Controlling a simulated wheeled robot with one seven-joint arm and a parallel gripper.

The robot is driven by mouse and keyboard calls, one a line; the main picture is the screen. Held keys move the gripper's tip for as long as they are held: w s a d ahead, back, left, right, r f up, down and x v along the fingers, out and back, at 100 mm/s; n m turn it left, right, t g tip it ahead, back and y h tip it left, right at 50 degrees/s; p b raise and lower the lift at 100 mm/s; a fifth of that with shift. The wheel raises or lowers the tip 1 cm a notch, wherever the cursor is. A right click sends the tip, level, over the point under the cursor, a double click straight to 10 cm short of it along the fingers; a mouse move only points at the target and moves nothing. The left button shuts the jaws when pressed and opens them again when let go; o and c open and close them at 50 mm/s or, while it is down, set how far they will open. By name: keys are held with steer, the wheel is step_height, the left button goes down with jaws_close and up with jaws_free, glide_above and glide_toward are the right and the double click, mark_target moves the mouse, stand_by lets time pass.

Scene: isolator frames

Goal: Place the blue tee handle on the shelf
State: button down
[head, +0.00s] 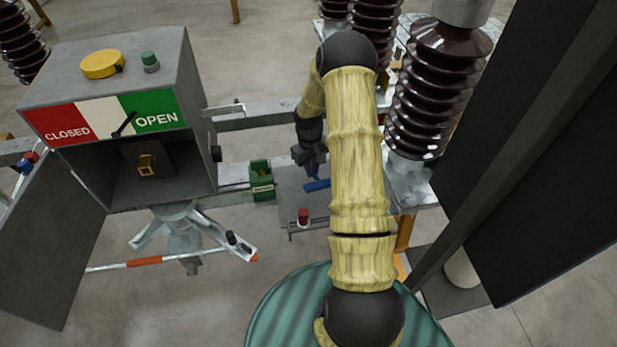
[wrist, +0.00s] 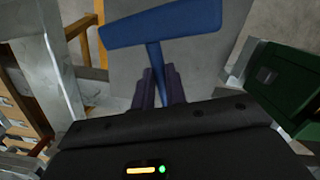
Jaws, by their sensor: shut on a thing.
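The blue tee handle (wrist: 163,25) is held in my gripper (wrist: 159,85); its crossbar points away from the jaws and its stem runs back between the two fingers in the wrist view. In the head view the handle (head: 317,185) shows as a small blue piece below my gripper (head: 312,160), partly hidden by my arm. The grey shelf (head: 290,190) lies beneath and around it, and it also shows behind the handle in the wrist view (wrist: 205,60). I cannot tell whether the handle touches the shelf.
A red-topped item (head: 303,217) stands at the shelf's front edge. A green box (head: 262,180) sits just left of the shelf. The open grey switch cabinet (head: 112,85) is further left. Brown ribbed insulators (head: 432,90) stand to the right, beside a large dark panel (head: 545,150).

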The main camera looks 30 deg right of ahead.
steer(key=shift+f+p, duration=0.45)
steer(key=shift+f, duration=1.6)
steer(key=shift+f, duration=0.25)
steer(key=c, duration=1.4)
jaws_free()
steer(key=shift+c, duration=0.2)
steer(key=r, duration=0.3)
steer(key=r+b, duration=0.1)
steer(key=r, duration=0.3)
steer(key=w+r+b, duration=0.1)
steer(key=r, duration=0.3)
steer(key=shift+a+r, duration=0.1)
steer(key=shift+r, duration=0.1)
steer(key=shift+w+r, duration=0.1)
steer(key=shift+r, duration=0.4)
